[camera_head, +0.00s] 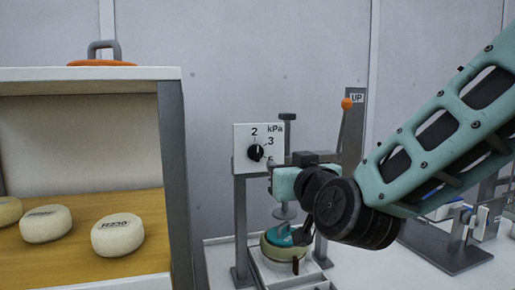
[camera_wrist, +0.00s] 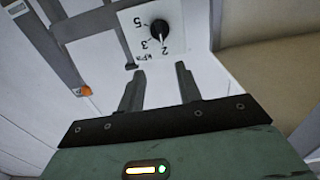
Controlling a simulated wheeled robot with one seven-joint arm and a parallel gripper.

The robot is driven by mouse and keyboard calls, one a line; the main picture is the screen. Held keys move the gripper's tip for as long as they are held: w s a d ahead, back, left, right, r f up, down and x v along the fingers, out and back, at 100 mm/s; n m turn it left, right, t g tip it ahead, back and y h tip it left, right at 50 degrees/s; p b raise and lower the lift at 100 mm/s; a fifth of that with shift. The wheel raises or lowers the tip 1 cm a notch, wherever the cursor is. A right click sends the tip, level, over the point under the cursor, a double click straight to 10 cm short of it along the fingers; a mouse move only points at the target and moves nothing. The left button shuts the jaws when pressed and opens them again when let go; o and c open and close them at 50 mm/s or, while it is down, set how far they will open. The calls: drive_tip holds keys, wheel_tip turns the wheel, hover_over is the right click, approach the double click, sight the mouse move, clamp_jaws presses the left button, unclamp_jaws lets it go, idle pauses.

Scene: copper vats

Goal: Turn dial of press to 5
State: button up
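The press (camera_head: 240,215) stands right of centre in the head view, with a white dial panel (camera_head: 241,140) marked 2, 3, 5 and kPa. Its round black dial (camera_head: 256,153) has a white pointer mark, which appears to point at 2. In the wrist view the dial (camera_wrist: 160,28) is beyond my fingertips, with the numbers upside down. My gripper (camera_wrist: 160,69) is open and empty, its two fingers apart and not touching the dial. In the head view my wrist is in front of the press, partly covers the 5, and hides the fingers.
A shelf (camera_head: 90,74) with several cheeses stands at left. Other equipment (camera_head: 455,245) is at right.

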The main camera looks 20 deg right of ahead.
sight(258, 150)
drive_tip(key=w+p, duration=1)
drive_tip(key=w, duration=0.6)
drive_tip(key=shift+w+p, duration=0.3)
clamp_jaws()
